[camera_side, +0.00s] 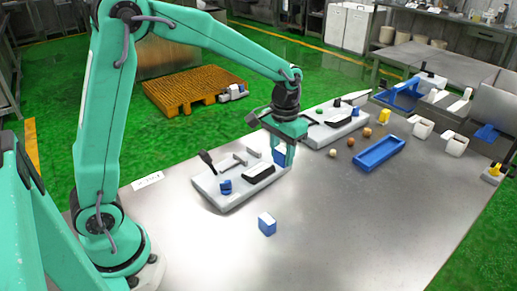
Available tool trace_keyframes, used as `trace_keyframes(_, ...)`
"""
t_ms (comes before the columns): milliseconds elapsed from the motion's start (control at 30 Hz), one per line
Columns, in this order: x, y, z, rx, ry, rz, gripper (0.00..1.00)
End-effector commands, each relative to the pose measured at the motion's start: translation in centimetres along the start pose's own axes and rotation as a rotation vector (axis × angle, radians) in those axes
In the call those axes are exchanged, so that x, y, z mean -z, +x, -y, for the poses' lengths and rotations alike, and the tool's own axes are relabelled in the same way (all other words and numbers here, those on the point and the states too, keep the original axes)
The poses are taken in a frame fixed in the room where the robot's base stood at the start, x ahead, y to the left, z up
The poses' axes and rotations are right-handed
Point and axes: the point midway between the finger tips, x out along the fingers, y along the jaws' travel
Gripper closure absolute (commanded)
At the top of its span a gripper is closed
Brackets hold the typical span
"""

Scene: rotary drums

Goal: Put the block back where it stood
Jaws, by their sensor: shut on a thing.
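My gripper (284,151) is at the right end of the near grey base plate (237,200). It is shut on a block (279,156), whose blue side shows between the green fingers. The fingers partly hide it, and I cannot tell whether it touches the plate or the table. Another block (266,224), blue with a white top, stands on the metal table in front of the plate.
The near plate carries a blue part (225,187) and a black piece (259,171). A second grey plate (327,137) stands behind. A blue tray (379,153), small balls (350,142) and white cups (422,129) are at right. The front right table is clear.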

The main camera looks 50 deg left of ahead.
Motion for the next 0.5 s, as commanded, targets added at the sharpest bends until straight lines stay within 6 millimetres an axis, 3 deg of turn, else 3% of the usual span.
trace_keyframes(300,-2.4,1.1,-8.8,0.0,0.048,0.001,0.93)
trace_keyframes(500,-4.0,1.6,-12.6,0.0,0.064,0.0,0.93)
